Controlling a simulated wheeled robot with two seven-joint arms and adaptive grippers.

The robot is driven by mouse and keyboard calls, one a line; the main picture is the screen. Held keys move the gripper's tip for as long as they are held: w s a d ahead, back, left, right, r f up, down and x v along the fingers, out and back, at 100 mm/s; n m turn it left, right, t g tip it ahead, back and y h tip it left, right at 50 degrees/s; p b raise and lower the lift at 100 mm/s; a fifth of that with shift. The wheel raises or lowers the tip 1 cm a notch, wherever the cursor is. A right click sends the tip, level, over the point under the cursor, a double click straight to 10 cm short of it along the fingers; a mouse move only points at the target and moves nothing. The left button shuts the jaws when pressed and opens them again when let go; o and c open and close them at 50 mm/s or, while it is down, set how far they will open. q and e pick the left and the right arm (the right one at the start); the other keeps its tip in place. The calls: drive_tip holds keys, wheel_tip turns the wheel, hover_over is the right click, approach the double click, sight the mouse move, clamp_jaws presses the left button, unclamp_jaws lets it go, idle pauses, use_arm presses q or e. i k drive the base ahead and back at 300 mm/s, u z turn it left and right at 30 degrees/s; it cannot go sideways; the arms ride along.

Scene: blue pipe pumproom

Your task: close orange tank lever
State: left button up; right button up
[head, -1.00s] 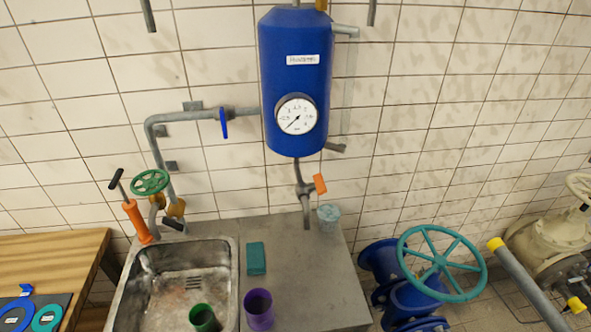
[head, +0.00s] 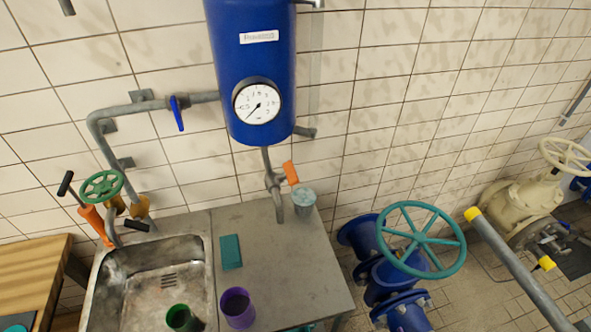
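The orange tank lever (head: 290,172) sits on a grey valve in the outlet pipe (head: 278,205) under the blue tank (head: 250,70). The lever stands out to the right of the pipe, tilted a little from upright. The pipe's open end hangs over the metal counter, beside a grey-blue cup (head: 304,202). A round gauge (head: 257,101) is on the tank's front. Neither of my grippers shows in the head view.
A sink (head: 155,285) is left of the counter (head: 285,270), with a green cup (head: 181,318), a purple cup (head: 237,307) and a teal block (head: 231,252) nearby. A teal handwheel (head: 421,240) on blue pipework stands right of the counter. The counter's right part is clear.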

sight(289, 175)
drive_tip(key=z, duration=0.45)
drive_tip(key=k, duration=0.85)
drive_tip(key=u, duration=0.35)
